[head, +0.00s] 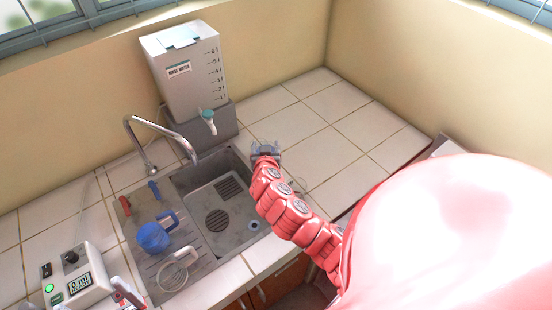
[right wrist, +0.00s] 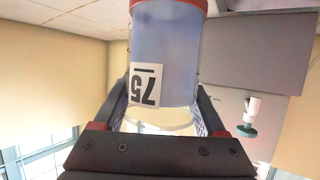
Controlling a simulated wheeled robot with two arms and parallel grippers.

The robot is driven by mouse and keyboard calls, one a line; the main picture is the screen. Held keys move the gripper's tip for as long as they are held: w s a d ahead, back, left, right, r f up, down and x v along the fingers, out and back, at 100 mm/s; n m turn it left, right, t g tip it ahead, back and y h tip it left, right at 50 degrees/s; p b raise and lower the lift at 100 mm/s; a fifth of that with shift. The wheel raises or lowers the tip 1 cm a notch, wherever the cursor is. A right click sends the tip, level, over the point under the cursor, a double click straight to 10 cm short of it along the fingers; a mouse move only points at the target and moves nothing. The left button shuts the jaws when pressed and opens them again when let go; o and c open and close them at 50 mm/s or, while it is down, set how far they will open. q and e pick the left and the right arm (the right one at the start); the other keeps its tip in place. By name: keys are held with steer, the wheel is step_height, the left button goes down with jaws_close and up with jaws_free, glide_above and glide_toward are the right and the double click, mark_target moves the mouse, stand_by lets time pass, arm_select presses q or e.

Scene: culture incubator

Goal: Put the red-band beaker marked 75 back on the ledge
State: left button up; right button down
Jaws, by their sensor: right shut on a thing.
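The red-band beaker marked 75 (right wrist: 175,60) fills the middle of the right wrist view. It has a bluish see-through body, a red band at the picture's top and a white label reading 75 upside down. My right gripper (right wrist: 165,105) is shut on it, with a finger on each side. In the head view my right gripper (head: 265,150) is near the sink's back right corner, right of the water tank. The beaker is small and hard to make out there. I cannot tell which surface is the ledge.
The grey tank (head: 188,75) with a teal tap (head: 207,115) stands at the back. The sink (head: 225,195) has a chrome faucet (head: 155,140). A blue jug (head: 153,238) and a clear jug (head: 175,277) stand left of the basin. The tiled counter (head: 335,145) to the right is clear.

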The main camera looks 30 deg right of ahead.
steer(key=s+d+r+m+g+h+b, duration=0.1)
steer(key=s+d+m+g+h, duration=0.1)
steer(key=d, duration=0.2)
steer(key=shift+t, duration=0.3)
steer(key=f+b, duration=0.2)
steer(key=f, duration=0.2)
steer(key=f+b, duration=0.2)
steer(key=f, duration=0.2)
steer(key=shift+w+a+f, duration=0.15)
steer(key=shift+a, duration=0.05)
steer(key=shift+w+f, duration=0.1)
steer(key=shift+f, duration=0.35)
steer(key=shift+b, duration=0.35)
steer(key=shift+f, duration=0.2)
steer(key=shift+c, duration=1.1)
jaws_free()
